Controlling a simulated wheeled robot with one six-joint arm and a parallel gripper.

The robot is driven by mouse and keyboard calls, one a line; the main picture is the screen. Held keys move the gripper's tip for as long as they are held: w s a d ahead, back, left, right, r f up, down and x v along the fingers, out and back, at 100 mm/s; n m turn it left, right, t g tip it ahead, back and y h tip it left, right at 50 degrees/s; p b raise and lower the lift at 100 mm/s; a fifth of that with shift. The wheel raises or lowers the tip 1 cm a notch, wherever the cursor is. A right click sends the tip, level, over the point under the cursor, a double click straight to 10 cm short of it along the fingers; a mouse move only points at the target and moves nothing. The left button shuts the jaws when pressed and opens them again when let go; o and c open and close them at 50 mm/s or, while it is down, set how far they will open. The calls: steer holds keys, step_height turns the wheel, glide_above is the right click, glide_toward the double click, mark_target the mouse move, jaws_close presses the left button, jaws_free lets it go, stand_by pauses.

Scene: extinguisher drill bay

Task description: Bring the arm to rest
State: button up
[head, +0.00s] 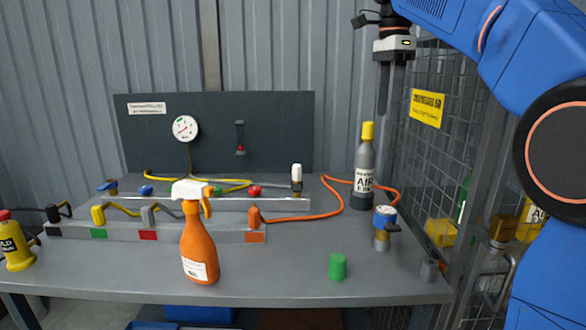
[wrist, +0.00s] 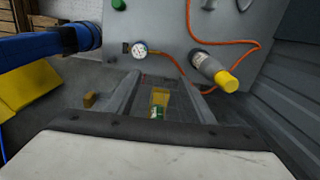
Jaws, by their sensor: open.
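My blue arm (head: 530,60) comes in from the upper right of the head view. My gripper (head: 384,108) hangs fingers down in the air, above and to the right of the grey AIR cylinder with a yellow cap (head: 365,175). In the wrist view my gripper (wrist: 165,82) shows its two fingers apart with nothing held between them. The AIR cylinder (wrist: 212,70) is beside the fingers there, to the right and apart from them.
A wire mesh panel (head: 425,140) with a yellow sign stands close to my gripper. The grey bench (head: 285,285) carries an orange spray bottle (head: 200,250), a green cap (head: 338,267), a gauge fitting (head: 384,228) and coloured hoses.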

steer(key=s+d+f+n+t, duration=0.1)
steer(key=s+d+f+n, duration=0.1)
steer(key=s+f+n, duration=0.4)
steer(key=s+d+f+n+t, duration=0.2)
steer(key=s+f+n, duration=0.3)
steer(key=s+f, duration=0.9)
steer(key=s+d+f+n+t, duration=0.1)
steer(key=s+d+f+n, duration=0.2)
steer(key=f, duration=1.5)
steer(key=s+n, duration=0.3)
steer(key=s, duration=0.4)
steer(key=shift+f+n+t, duration=0.25)
steer(key=shift+n+t, duration=0.05)
steer(key=shift+t, duration=0.1)
steer(key=shift+d, duration=0.1)
